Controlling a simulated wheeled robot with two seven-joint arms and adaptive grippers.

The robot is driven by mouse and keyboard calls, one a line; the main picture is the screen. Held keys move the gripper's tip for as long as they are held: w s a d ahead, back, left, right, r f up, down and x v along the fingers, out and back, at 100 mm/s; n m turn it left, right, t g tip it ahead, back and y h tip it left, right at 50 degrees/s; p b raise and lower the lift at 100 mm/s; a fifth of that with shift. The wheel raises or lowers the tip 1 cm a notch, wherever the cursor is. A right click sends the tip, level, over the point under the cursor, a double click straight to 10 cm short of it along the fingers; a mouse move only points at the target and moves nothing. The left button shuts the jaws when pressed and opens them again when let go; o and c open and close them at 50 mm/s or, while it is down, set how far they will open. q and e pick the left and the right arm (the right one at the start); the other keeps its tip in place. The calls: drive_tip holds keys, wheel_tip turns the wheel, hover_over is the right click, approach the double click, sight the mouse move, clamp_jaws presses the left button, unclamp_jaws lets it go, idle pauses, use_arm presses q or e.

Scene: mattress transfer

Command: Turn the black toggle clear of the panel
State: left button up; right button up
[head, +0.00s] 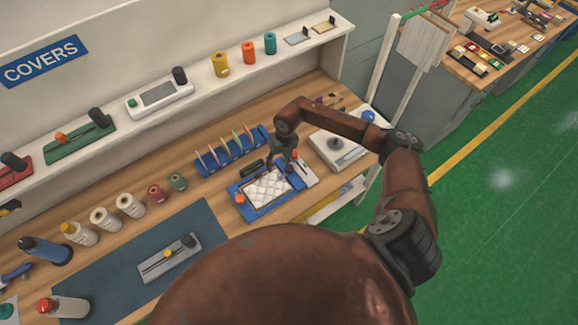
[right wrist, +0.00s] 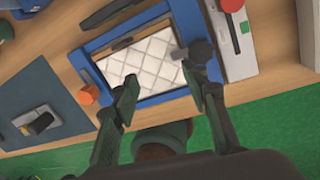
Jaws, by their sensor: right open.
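A white quilted panel (head: 268,187) lies in a blue frame (head: 240,210) on the wooden bench; the panel (right wrist: 138,62) and frame (right wrist: 92,50) also show in the right wrist view. The black toggle (right wrist: 199,51) is at the frame's right side, with a short dark arm reaching left over the panel's edge. An orange toggle (right wrist: 88,94) is at the opposite side. My right gripper (head: 283,162) is open above the frame; in the wrist view its right fingertip is close to the black toggle, contact unclear. My left gripper is not in view.
A grey device with a red knob (right wrist: 232,4) stands right of the frame. A blue rack (head: 232,152) is behind it, and a white unit with a round knob (head: 336,143) is to the right. A dark blue mat (head: 110,262) lies left.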

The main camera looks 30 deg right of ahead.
drive_tip(key=h, duration=0.2)
hover_over(289, 168)
drive_tip(key=shift+w+r, duration=0.1)
drive_tip(key=shift+r, duration=0.05)
wheel_tip(289, 168, down, 8)
drive_tip(key=shift+d+r+p, duration=0.1)
drive_tip(key=shift+r+p, duration=0.05)
drive_tip(key=shift+p, duration=0.85)
clamp_jaws()
